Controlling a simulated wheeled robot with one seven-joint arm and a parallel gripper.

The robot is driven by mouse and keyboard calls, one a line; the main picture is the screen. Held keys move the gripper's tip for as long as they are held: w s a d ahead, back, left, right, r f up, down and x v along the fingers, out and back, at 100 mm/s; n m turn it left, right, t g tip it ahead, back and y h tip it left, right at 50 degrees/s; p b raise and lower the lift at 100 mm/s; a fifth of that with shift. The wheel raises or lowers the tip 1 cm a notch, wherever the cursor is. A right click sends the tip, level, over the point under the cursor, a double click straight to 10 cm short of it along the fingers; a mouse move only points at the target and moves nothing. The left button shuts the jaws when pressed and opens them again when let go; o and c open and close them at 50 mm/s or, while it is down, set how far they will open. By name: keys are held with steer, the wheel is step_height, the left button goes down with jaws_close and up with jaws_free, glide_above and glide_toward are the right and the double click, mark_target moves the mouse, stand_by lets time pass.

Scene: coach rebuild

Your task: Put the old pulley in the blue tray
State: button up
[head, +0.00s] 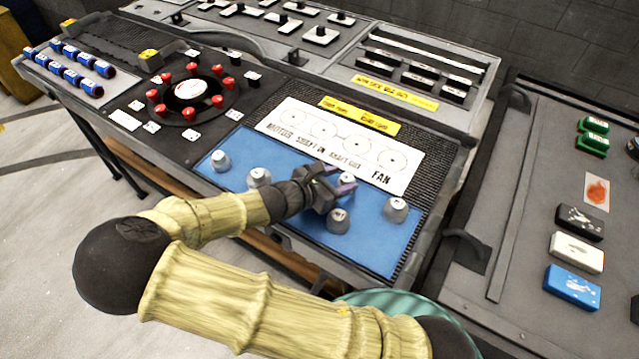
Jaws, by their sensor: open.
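A flat blue area (375,250), which looks like the blue tray, lies along the front of the console. Several small grey tapered pieces with pale tops stand on it: two at left (221,161), one front centre (338,221) and one at right (396,211). I cannot tell which thing, if any, is the old pulley. My gripper (338,184) is open over the blue area, near the white board's lower edge and just above the front-centre piece. Its fingers point right and nothing shows between them. My arm hides part of the blue area's front edge.
A white board (345,142) with circles and the words MOTOR, SHAFT and FAN lies behind the blue area. A ring of red knobs (190,92) and blue cylinders (75,70) are at left. A grey panel (480,310) with blocks stands at right.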

steer(key=v, duration=0.7)
